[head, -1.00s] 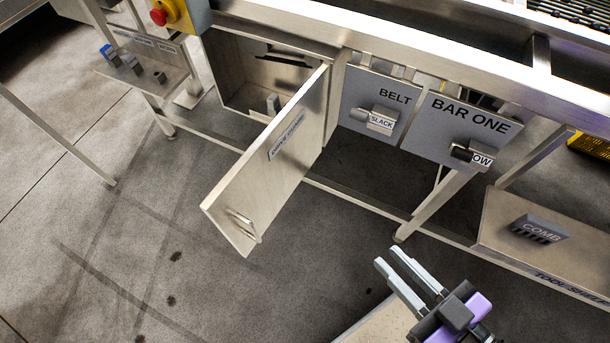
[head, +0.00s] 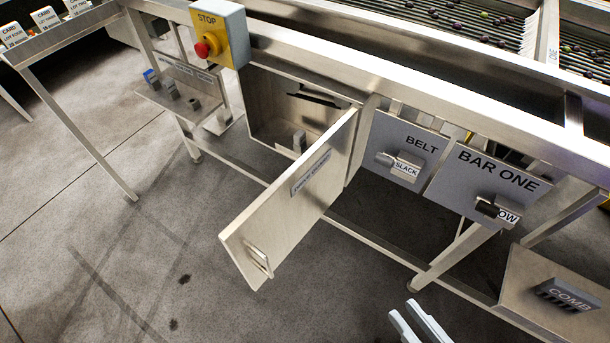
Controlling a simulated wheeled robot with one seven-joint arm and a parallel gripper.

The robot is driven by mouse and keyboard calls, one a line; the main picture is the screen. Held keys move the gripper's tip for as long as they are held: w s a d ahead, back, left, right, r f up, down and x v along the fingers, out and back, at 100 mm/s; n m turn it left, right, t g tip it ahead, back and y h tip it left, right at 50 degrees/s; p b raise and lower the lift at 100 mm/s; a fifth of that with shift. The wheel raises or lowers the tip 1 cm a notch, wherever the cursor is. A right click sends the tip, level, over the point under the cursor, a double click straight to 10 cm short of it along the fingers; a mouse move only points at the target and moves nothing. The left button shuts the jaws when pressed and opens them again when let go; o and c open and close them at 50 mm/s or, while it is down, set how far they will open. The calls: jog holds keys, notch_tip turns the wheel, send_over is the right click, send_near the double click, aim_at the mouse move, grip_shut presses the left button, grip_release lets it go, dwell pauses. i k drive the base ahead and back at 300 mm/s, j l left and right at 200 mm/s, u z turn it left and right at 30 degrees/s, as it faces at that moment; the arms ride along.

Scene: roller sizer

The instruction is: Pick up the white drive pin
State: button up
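No thing in view can be surely told as the white drive pin. A small pale upright piece (head: 299,141) stands inside the open cupboard (head: 262,112), at its lower right, partly behind the door edge; I cannot tell whether it is the pin. A dark bar lies across the cupboard's upper back. My gripper (head: 409,316) shows only its two pale fingertips at the bottom edge. They are apart with nothing seen between them, well to the right of and nearer than the cupboard.
The cupboard door (head: 290,200) swings out toward me. Panels marked BELT (head: 405,150) and BAR ONE (head: 485,185) carry handles. A comb (head: 568,294) lies on the right shelf. A side shelf (head: 178,98) holds small pieces. A red stop button (head: 207,45) sits above. Floor at left is clear.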

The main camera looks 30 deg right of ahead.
aim_at(299, 137)
jog(key=i+j+u, duration=0.5)
jog(key=u, duration=0.2)
jog(key=i+j+u, duration=0.35)
jog(key=i+j+z, duration=0.1)
jog(key=i+z, duration=0.35)
jog(key=i+j+z, duration=0.2)
jog(key=z, duration=0.3)
jog(key=i+j+z, duration=0.45)
jog(key=k+l, duration=0.05)
